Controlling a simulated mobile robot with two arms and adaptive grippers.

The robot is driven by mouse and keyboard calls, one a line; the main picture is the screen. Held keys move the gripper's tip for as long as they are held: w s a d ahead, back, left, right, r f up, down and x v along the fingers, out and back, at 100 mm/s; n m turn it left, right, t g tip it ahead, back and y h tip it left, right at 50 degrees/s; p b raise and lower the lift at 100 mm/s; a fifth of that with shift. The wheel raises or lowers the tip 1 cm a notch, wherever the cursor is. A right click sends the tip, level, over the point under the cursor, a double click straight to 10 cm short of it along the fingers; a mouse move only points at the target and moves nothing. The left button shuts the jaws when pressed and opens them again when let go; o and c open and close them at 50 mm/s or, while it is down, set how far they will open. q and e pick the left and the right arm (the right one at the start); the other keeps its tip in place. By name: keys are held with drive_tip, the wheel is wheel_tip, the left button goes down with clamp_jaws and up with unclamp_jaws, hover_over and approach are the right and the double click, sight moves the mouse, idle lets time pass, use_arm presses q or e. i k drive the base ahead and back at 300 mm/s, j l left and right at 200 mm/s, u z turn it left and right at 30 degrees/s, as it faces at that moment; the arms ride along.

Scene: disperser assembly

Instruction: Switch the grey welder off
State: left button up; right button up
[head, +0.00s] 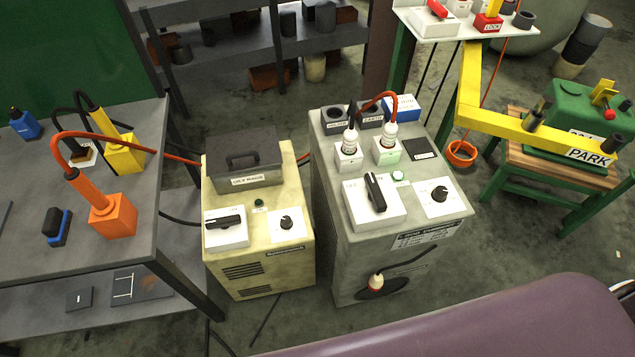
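The grey welder (335,235) is a tall grey cabinet in the middle of the head view. On its sloped top is a white switch plate (357,208) with a black rotary handle (375,192). The handle lies roughly front to back, its far end tilted slightly left; the plate's small lettering is hard to read. A small indicator lamp (398,176) behind it looks pale green and bright. A white plate with a round black dial (439,194) sits to the right. Neither of my grippers can be made out.
A cream machine (262,262) stands just left, its black handle (223,222) lying sideways and its lamp dark. Two white plugs (349,138) with an orange cable stand on the grey welder. A yellow arm (535,130) marked PARK is right. A maroon surface (480,325) fills the lower right.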

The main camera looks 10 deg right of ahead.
sight(375, 196)
drive_tip(key=l, duration=1.25)
